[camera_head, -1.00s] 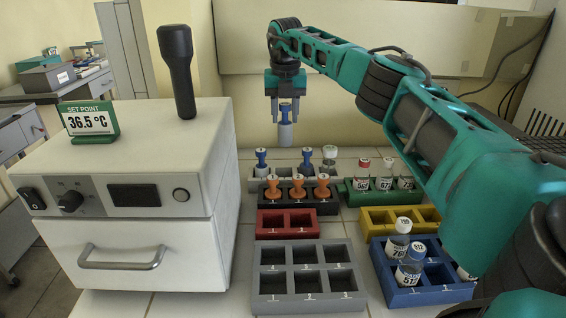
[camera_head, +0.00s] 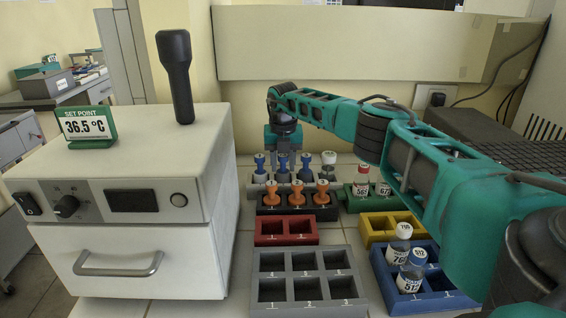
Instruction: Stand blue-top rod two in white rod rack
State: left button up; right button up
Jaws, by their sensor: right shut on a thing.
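The white rod rack (camera_head: 251,187) stands at the back of the bench, partly hidden by the dark rack before it. My right gripper (camera_head: 283,153) is above it, pointing down, shut on a blue-top rod (camera_head: 282,170). The held rod is upright between two other blue-top rods, one on the left (camera_head: 260,168) and one on the right (camera_head: 306,170). Its lower end is hidden behind the orange-top pieces, so I cannot tell whether it is seated. A white-capped vial (camera_head: 328,165) stands at the rack's right end. My left gripper is out of view.
A black rack (camera_head: 265,210) with orange-top pieces (camera_head: 297,193) stands in front. Red (camera_head: 286,239), yellow (camera_head: 371,238), grey (camera_head: 308,309) and blue (camera_head: 385,285) racks lie nearer. The incubator (camera_head: 135,245) fills the left.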

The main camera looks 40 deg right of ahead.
jog(key=shift+f, duration=0.15)
jog(key=o, duration=0.9)
jog(key=r, duration=0.4)
jog(key=s+r, duration=0.1)
jog(key=r, duration=0.3)
jog(key=a+r, duration=0.1)
jog(key=r, duration=0.3)
jog(key=shift+s+a+r+p, duration=0.1)
jog(key=shift+s+r+p, duration=0.05)
jog(key=shift+p, duration=0.2)
